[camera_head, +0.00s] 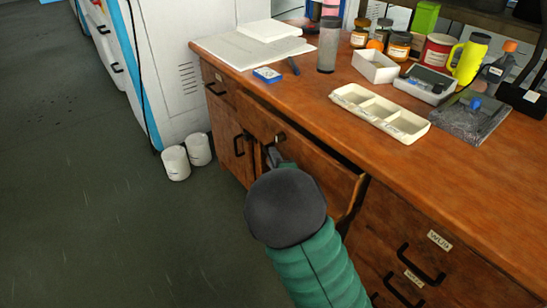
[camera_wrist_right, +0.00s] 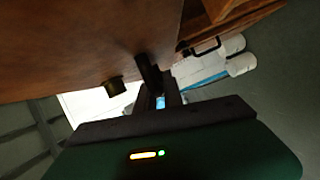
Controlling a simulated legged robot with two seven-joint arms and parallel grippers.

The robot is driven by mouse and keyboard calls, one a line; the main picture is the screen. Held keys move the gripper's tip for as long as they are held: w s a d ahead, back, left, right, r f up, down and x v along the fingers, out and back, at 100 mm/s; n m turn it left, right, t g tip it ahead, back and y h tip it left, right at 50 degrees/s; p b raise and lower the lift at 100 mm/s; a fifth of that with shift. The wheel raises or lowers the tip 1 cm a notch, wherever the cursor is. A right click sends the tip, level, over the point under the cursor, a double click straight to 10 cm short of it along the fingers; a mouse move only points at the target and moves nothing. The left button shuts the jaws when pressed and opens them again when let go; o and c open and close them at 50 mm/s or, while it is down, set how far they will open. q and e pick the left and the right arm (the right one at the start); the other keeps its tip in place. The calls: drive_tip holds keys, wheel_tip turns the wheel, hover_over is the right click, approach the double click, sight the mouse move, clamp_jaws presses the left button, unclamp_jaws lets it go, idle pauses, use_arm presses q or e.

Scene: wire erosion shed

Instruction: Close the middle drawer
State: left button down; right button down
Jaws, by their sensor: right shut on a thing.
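The middle drawer (camera_head: 315,168) of the wooden bench stands partly open, with a dark gap between its front and the bench top. Its handle (camera_head: 280,137) is on the front, partly hidden by my right gripper (camera_head: 272,156). My right gripper is shut on this handle, with my green forearm reaching in from below. In the right wrist view, the drawer front (camera_wrist_right: 70,45) fills the upper left, and the gripper (camera_wrist_right: 160,92) meets the dark handle (camera_wrist_right: 147,70). My left gripper is not in view.
The bench top (camera_head: 300,95) carries papers, a three-part tray (camera_head: 380,112), jars and bottles. Other drawers and cupboard doors with black handles flank the middle drawer. Two white cylinders (camera_head: 176,163) stand on the floor by a white machine (camera_head: 180,70). The floor at left is clear.

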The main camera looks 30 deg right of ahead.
sight(285, 154)
drive_tip(key=shift+a+f, duration=0.1)
drive_tip(key=shift+f, duration=0.15)
idle(0.3)
drive_tip(key=shift+d+r, duration=0.1)
drive_tip(key=shift+d, duration=1.95)
drive_tip(key=c, duration=1.8)
unclamp_jaws()
drive_tip(key=o, duration=0.3)
drive_tip(key=shift+w+d, duration=0.1)
drive_tip(key=shift+d, duration=0.05)
